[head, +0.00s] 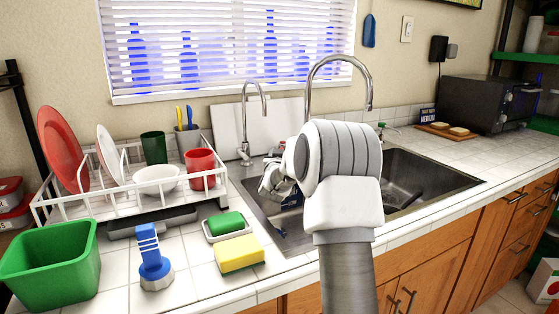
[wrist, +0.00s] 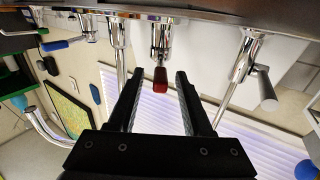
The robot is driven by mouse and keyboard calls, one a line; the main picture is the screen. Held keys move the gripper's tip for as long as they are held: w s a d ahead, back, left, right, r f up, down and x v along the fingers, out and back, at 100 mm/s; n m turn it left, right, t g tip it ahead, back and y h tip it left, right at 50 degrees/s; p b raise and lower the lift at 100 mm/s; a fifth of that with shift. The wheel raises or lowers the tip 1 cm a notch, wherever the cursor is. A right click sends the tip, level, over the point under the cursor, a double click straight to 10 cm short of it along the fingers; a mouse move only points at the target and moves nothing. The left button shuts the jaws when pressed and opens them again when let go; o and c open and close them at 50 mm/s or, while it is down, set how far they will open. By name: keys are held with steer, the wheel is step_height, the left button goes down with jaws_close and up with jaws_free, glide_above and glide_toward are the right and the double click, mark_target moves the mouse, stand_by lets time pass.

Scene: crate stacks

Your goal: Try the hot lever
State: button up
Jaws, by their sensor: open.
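The hot lever (wrist: 160,78) shows in the wrist view as a short dark-red grip on a chrome fitting, which hangs from the top of this upside-down picture. My gripper (wrist: 159,98) is open, one dark finger on each side of the red grip. A gap shows on both sides, and I see no contact. How deep the grip sits between the fingers is hard to tell. A lever with a blue grip (wrist: 55,45) is to the left in the wrist view.
A tall chrome faucet (head: 371,85) and a slimmer one (head: 265,100) rise behind the steel sink (head: 440,181). In the wrist view, a chrome side handle (wrist: 265,88) is to the right. A dish rack (head: 100,209), soap and sponge (head: 240,254) fill the left counter.

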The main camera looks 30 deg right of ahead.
steer(key=p+v, duration=0.1)
steer(key=v, duration=1)
